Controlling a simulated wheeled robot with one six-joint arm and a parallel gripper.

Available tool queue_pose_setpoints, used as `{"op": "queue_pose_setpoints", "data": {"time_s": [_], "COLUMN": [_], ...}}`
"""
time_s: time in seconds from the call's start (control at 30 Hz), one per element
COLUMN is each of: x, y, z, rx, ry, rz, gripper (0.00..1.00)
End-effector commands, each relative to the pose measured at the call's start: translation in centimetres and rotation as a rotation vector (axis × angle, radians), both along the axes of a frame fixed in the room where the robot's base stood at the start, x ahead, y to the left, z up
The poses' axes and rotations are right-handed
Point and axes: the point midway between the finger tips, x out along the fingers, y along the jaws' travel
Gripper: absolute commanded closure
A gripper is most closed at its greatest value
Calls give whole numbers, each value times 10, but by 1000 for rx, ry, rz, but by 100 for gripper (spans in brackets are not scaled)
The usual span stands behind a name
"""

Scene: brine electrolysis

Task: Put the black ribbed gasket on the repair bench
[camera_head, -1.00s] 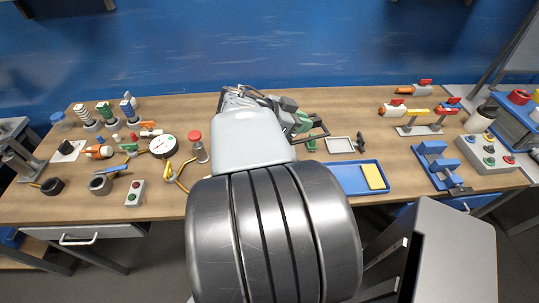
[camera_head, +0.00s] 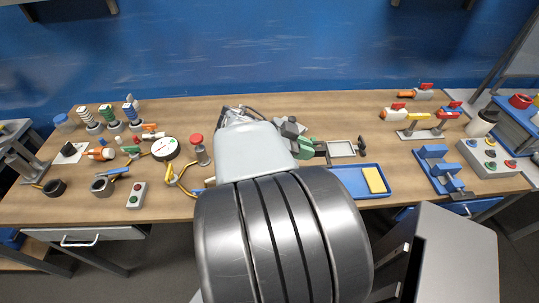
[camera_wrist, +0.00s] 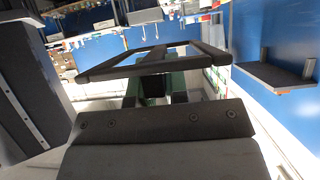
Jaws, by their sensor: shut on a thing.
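The gasket is a dark, open rectangular frame; it shows close up in the wrist view (camera_wrist: 115,72). Its ribs cannot be made out. My gripper (camera_wrist: 154,88) is shut on one side of the frame, between green fingers.
A light square frame (camera_head: 341,149) and a blue tray (camera_head: 345,182) with a yellow block (camera_head: 374,180) lie close right of my gripper. A gauge (camera_head: 165,148) and a red-capped post (camera_head: 199,149) stand to the left. Valves and a button box (camera_head: 487,157) are at right.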

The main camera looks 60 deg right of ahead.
Motion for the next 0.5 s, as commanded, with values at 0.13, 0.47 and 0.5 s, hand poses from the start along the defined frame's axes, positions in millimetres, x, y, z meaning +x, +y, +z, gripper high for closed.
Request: {"op": "queue_pose_setpoints", "data": {"time_s": [0.13,0.47,0.5], "x": [29,88,92], "y": [-8,-25,-26], "z": [-11,-50,-56], "rx": [6,4,3], "ry": [8,6,7], "rz": [6,2,2], "gripper": [100,100,100]}}
